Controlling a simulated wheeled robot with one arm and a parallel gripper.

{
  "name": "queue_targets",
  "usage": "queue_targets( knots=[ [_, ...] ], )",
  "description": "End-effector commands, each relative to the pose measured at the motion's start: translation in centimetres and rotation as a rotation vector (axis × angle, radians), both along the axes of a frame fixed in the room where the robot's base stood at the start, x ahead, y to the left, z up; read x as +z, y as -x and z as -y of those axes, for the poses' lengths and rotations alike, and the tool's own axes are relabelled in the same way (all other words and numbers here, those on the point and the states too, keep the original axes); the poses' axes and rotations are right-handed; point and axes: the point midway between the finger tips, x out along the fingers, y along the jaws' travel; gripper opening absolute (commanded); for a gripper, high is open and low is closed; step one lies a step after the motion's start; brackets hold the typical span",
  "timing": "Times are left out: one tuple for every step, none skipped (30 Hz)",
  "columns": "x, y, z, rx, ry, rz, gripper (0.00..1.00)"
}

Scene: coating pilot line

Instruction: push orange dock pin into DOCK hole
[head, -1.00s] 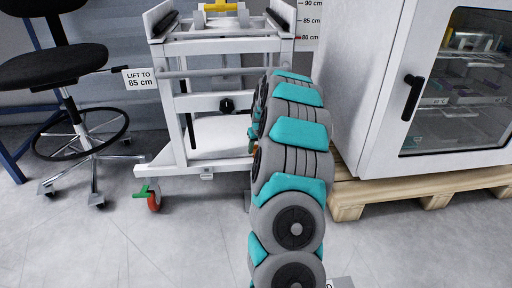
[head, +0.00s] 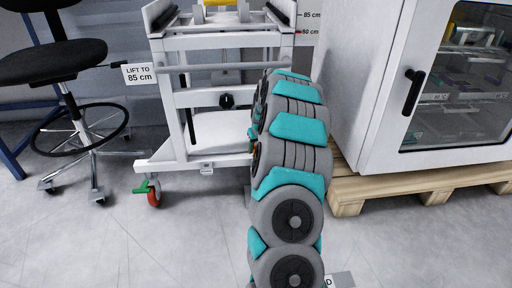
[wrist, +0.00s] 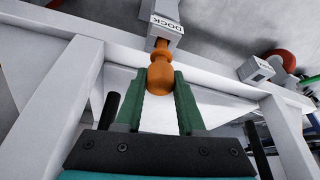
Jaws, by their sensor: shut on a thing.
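The orange dock pin (wrist: 160,78) is in the wrist view, with its round head between the two green fingers of my gripper (wrist: 160,88). My gripper is shut on it. The pin's narrow front end meets the grey block marked DOCK (wrist: 166,20). The hole itself is hidden, so I cannot tell how deep the pin sits. In the head view my arm reaches to the white cart (head: 215,40) and hides the gripper and most of the work area.
A white cabinet (head: 365,100) on a wooden pallet (head: 385,192) stands close on the right of my arm. A black stool (head: 55,65) stands at left. A sign reading LIFT TO 85 cm (head: 139,74) is by the cart. The floor at front left is clear.

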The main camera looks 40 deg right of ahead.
Motion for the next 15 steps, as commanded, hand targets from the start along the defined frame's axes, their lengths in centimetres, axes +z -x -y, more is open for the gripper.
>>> queue_targets(
  knots=[
    [-0.1, 0.0, 0.0, 0.0, 0.0, 0.0, 0.0],
    [-0.2, 0.0, 0.0, 0.0, 0.0, 0.0, 0.0],
    [-0.3, 0.0, 0.0, 0.0, 0.0, 0.0, 0.0],
    [-0.3, 0.0, 0.0, 0.0, 0.0, 0.001, 0.0],
    [-0.4, 0.0, 0.0, 0.0, 0.0, 0.001, 0.0],
    [-0.5, 0.0, 0.0, 0.0, 0.0, 0.001, 0.0],
    [-0.6, 0.0, 0.0, 0.0, 0.0, 0.001, 0.0],
    [-0.6, 0.0, 0.0, 0.0, 0.0, 0.001, 0.0],
    [-0.7, 0.0, 0.0, 0.0, 0.0, 0.001, 0.0],
    [-0.8, 0.0, 0.0, 0.0, 0.0, 0.001, 0.0],
    [-0.8, 0.0, 0.0, 0.0, 0.0, 0.001, 0.0],
    [-0.9, 0.0, 0.0, 0.0, 0.0, 0.001, 0.0],
    [-1.0, 0.0, 0.0, 0.0, 0.0, 0.001, 0.0],
    [-1.0, 0.0, 0.0, 0.0, 0.0, 0.001, 0.0],
    [-1.1, 0.0, 0.0, 0.0, 0.0, 0.001, 0.0]
  ],
)
